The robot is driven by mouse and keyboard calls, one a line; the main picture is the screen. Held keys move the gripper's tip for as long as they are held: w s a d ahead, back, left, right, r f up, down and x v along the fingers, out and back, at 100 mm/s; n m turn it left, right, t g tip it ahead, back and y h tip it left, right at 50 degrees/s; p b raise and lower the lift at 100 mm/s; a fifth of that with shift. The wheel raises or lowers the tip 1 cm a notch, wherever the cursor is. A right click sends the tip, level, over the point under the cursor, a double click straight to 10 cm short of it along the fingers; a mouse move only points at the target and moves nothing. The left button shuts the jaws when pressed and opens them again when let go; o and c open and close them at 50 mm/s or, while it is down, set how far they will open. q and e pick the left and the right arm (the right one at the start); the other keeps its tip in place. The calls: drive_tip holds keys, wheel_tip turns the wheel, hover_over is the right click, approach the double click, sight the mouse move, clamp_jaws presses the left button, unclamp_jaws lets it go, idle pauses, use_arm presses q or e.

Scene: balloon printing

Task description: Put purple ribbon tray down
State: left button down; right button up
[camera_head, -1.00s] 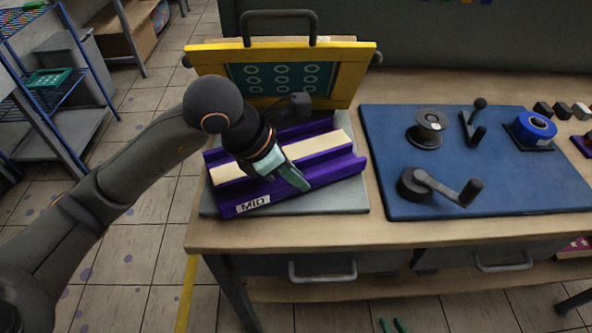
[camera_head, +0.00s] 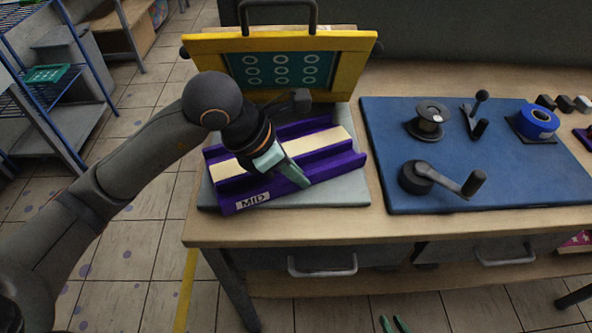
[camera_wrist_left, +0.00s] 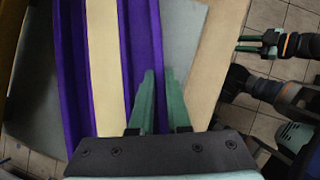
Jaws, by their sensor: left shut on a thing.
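The purple ribbon tray (camera_head: 345,161) has a cream strip along its middle and a "MID" label on its near end. It lies slantwise over the grey plate on the bench; I cannot tell whether it touches the plate. My left gripper (camera_head: 299,177) is shut on the tray's near side wall. In the left wrist view, the left gripper's green fingers (camera_wrist_left: 160,88) straddle the edge of the purple tray (camera_wrist_left: 141,50). My right gripper (camera_head: 393,324) shows only its green fingertips, apart and empty, below the bench; it also shows in the left wrist view (camera_wrist_left: 258,43).
The grey plate (camera_head: 352,190) lies under the tray. A yellow frame with a teal panel (camera_head: 352,75) stands tilted up behind it. A blue mat (camera_head: 380,150) to the right bears a spool (camera_head: 431,116), a crank (camera_head: 440,180) and a blue tape roll (camera_head: 539,122).

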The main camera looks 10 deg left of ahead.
use_arm(q)
drive_tip(key=c, duration=0.8)
unclamp_jaws()
drive_tip(key=p+v, duration=0.1)
drive_tip(key=v, duration=1.1)
drive_tip(key=shift+r, duration=0.25)
drive_tip(key=shift+s+a, duration=0.1)
drive_tip(key=shift+a, duration=0.05)
